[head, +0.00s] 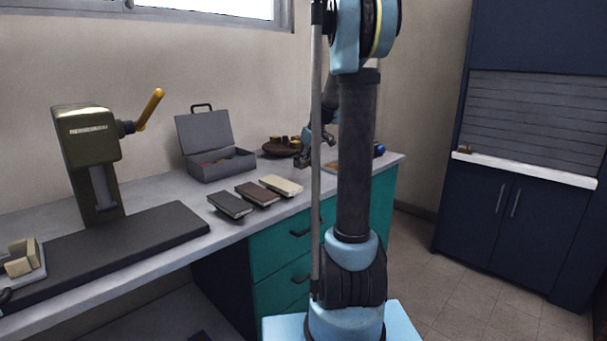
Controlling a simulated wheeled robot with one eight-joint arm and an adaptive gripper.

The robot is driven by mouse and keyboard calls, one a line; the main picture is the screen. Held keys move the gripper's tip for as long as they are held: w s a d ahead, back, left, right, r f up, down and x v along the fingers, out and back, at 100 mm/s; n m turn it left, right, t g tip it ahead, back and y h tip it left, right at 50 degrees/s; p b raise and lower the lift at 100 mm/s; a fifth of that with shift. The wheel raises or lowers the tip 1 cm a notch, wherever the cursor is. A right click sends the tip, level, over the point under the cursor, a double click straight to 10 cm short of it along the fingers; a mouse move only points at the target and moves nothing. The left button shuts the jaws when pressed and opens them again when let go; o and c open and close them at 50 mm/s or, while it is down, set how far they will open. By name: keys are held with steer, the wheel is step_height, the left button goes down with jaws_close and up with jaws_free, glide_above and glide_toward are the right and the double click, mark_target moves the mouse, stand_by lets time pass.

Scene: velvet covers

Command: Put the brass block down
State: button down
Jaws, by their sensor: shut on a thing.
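My arm stands in front and hides part of the counter's right end.
On the grey counter (170,185) are three flat covers, dark (230,205), brown (257,194) and cream (281,186), an open grey box (225,163) and a press (90,150). A small brass-coloured item (466,149) sits on the white ledge (540,171) at right.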

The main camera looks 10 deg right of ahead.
steer(key=shift+f, duration=2.15)
steer(key=c, duration=1)
jaws_free()
steer(key=v, duration=1.1)
steer(key=s+a+f+m+h, duration=0.1)
steer(key=s+a+f+m, duration=0.1)
steer(key=s, duration=0.9)
steer(key=s+a+f+m, duration=0.1)
steer(key=s+f, duration=0.1)
steer(key=s, duration=0.9)
steer(key=s+f+m+g+h, duration=0.1)
steer(key=s+f+m, duration=0.3)
steer(key=s+f, duration=1)
steer(key=s, duration=0.3)
steer(key=shift+s+h, duration=0.3)
steer(key=shift+s, duration=0.05)
steer(key=shift+d, duration=0.15)
